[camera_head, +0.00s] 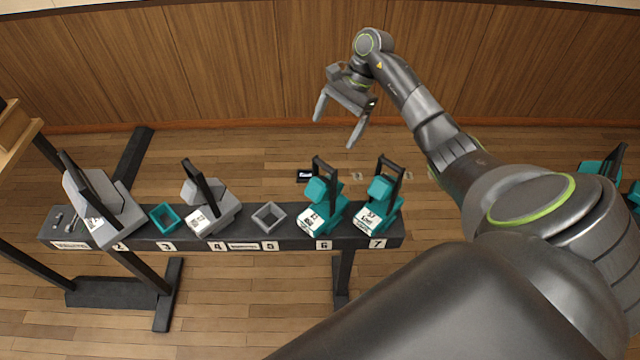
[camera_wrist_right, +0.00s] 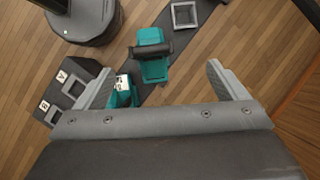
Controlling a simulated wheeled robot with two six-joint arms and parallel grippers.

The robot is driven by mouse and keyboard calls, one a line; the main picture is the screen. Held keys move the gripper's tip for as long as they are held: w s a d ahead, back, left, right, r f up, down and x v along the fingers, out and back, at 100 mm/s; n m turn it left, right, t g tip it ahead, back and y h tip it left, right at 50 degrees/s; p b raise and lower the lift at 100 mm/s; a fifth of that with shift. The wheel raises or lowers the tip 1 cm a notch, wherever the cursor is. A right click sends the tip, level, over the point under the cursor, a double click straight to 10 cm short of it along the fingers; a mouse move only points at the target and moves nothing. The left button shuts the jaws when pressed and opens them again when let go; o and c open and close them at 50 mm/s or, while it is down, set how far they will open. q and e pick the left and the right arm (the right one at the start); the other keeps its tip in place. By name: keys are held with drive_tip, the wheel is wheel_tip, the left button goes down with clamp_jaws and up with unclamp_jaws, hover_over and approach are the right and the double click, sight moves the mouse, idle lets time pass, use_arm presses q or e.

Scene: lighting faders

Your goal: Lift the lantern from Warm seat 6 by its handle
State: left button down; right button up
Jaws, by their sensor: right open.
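The lantern on seat 6 (camera_head: 322,204) is teal with a black handle on top and a white label on its front. It stands on the dark rail beside a similar teal lantern on seat 7 (camera_head: 380,205). My right gripper (camera_head: 336,130) is open and empty, beyond and above the rail. In the right wrist view, the seat 6 lantern (camera_wrist_right: 154,70) with its dark handle appears between the open fingers, apart from them. The seat 7 lantern (camera_wrist_right: 122,97) is partly hidden by a finger there. My left gripper is not in view.
The dark rail (camera_head: 260,234) also carries grey lanterns at seats 2 (camera_head: 105,205) and 4 (camera_head: 212,210). Seats 3 (camera_head: 166,219) and 5 (camera_head: 268,215) are empty frames. More teal items (camera_head: 596,172) stand at far right. A wood-panelled wall (camera_head: 220,60) is behind.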

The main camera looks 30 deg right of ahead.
drive_tip(key=d, duration=0.1)
drive_tip(key=g+h+b, duration=0.1)
drive_tip(key=b, duration=0.8)
hover_over(321, 180)
drive_tip(key=d, duration=0.3)
wheel_tip(321, 180, down, 10)
drive_tip(key=shift+s+r, duration=0.1)
drive_tip(key=shift+a+f+b, duration=0.25)
drive_tip(key=shift+f+b, duration=0.25)
drive_tip(key=shift+f, duration=0.15)
drive_tip(key=shift+a+f+n+b, duration=0.15)
drive_tip(key=shift+a+f+b, duration=0.1)
drive_tip(key=shift+f+b, duration=0.25)
drive_tip(key=shift+a+f+n+b, duration=0.15)
drive_tip(key=shift+a+f+b, duration=0.1)
drive_tip(key=shift+f+b, duration=0.15)
drive_tip(key=shift+p+x, duration=0.35)
drive_tip(key=shift+x, duration=0.55)
drive_tip(key=shift+a+f, duration=0.15)
drive_tip(key=shift+f, duration=0.05)
clamp_jaws()
drive_tip(key=shift+w, duration=0.25)
